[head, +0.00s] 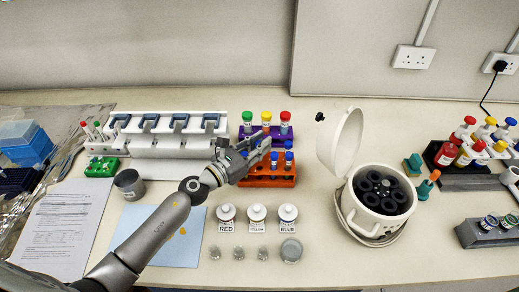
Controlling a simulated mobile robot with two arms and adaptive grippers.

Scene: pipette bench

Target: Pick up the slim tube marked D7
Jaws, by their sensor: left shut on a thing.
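My left gripper (258,150) reaches in from the left over the orange rack (266,182) at the middle of the bench. It is shut on a small tube, mostly hidden by the fingers; a small orange top (266,131) shows at the fingertips. Blue-capped tubes (289,157) stand in the orange rack beside the gripper. Behind it, a purple rack (291,134) holds tubes with green, yellow and red caps. Slim tubes with red and green caps (97,125) stand at the far left. No D7 marking is readable. My right gripper is not in view.
An open white centrifuge (352,213) stands to the right. Jars labelled RED, YELLOW and BLUE (257,213) stand in front of the racks. A long white stand (160,150) is at back left. A blue mat (185,250) lies under my left arm.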

